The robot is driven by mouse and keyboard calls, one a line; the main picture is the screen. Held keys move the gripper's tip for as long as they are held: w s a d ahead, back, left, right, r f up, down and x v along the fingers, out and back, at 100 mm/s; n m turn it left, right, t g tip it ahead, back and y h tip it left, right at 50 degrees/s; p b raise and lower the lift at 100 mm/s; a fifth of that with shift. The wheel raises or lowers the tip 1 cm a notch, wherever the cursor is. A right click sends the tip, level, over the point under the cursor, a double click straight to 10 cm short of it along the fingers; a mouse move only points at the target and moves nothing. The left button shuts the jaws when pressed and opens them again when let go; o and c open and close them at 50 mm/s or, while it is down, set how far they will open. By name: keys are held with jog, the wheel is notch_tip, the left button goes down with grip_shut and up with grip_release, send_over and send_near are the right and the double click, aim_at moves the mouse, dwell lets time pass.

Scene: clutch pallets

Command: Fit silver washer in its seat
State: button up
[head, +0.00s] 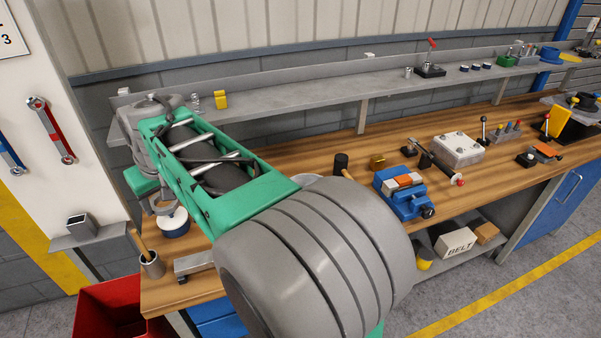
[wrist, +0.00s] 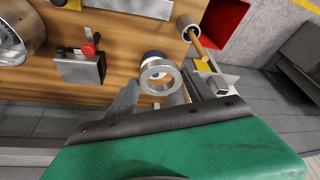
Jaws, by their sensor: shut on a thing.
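The silver washer (wrist: 147,84) is a wide flat metal ring held at its edge between the fingertips of my gripper (wrist: 160,90), which is shut on it. In the head view the ring (head: 158,209) shows just below my gripper. A round dark blue piece with a pale top (wrist: 153,55) stands on the bench behind the ring in the wrist view, partly hidden by it. In the head view this round piece (head: 175,231) sits just below the ring. I cannot tell whether the two touch, nor whether this piece is the washer's seat.
A metal cup with a wooden-handled tool (head: 152,265) and a grey metal block (head: 193,263) stand close by on the bench. A red bin (head: 110,308) is at the bench's left end. A blue vise (head: 403,200) stands farther right. My arm hides the bench's middle.

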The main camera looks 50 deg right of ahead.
jog(key=s+d+f+m+h+b, duration=0.1)
jog(key=d+b, duration=0.2)
jog(key=d, duration=0.6)
jog(key=s+d+f+m+b, duration=0.1)
jog(key=s+d+f+b, duration=0.15)
jog(key=d, duration=0.55)
jog(key=s+d+b, duration=0.2)
jog(key=s+d, duration=0.2)
jog(key=d, duration=0.1)
jog(key=s+d+m+b, duration=0.1)
jog(key=s+d+b, duration=0.1)
jog(key=s+d, duration=0.2)
jog(key=s+d+f+m+b, duration=0.1)
jog(key=s+d, duration=0.3)
jog(key=d, duration=0.3)
jog(key=shift+h+b, duration=0.4)
notch_tip(320, 180, down, 5)
jog(key=b, duration=0.5)
jog(key=shift+r, duration=0.1)
jog(key=shift+s+a+r, duration=0.1)
jog(key=shift+f, duration=0.7)
jog(key=shift+f+b, duration=0.1)
jog(key=shift+b, duration=0.25)
jog(key=shift+f+b, duration=0.3)
jog(key=shift+f, duration=0.05)
